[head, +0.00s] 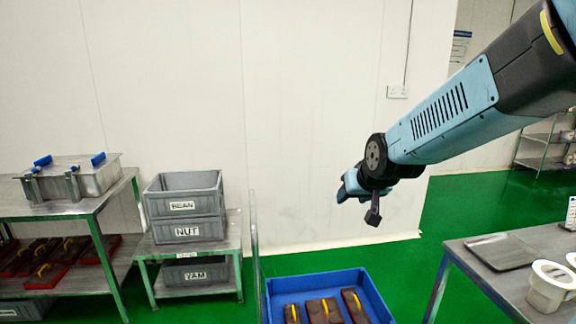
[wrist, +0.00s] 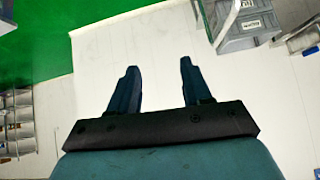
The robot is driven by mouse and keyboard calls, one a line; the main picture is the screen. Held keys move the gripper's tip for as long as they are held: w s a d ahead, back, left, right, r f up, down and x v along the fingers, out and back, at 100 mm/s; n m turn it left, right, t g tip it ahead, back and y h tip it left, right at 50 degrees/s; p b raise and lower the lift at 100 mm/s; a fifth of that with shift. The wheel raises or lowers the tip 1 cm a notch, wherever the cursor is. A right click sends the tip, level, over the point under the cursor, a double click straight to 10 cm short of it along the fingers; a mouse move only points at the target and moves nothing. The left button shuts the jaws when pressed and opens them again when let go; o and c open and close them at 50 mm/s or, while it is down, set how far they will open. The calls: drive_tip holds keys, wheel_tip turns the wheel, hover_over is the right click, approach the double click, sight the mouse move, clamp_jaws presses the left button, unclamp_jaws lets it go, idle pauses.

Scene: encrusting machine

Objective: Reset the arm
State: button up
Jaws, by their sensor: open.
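My arm reaches in from the upper right of the head view, and my gripper (head: 352,186) hangs in the air in front of the white wall. In the wrist view my gripper (wrist: 158,75) has its two dark fingers apart, with nothing between them but the pale wall behind. In the head view the fingers are small and seen partly from the side. My gripper touches nothing.
A blue crate (head: 273,287) with several brown blocks stands on the green floor below. Grey bins (head: 184,205) labelled BEAN, NUT and YAM are on a rack at left, beside a metal box (head: 95,180). A metal table (head: 470,252) with white parts is at right.

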drive_tip(key=s+d+r+g, duration=0.1)
drive_tip(key=s+d, duration=0.1)
drive_tip(key=s, duration=0.4)
drive_tip(key=s+d+r+g+h, duration=0.1)
drive_tip(key=s+d+r, duration=0.1)
drive_tip(key=s, duration=0.5)
drive_tip(key=s+d+r+m+g, duration=0.1)
drive_tip(key=s+d+r, duration=0.1)
drive_tip(key=s, duration=0.5)
drive_tip(key=shift+s+d+r+h, duration=0.25)
drive_tip(key=shift+d+h, duration=0.05)
drive_tip(key=shift+d, duration=0.6)
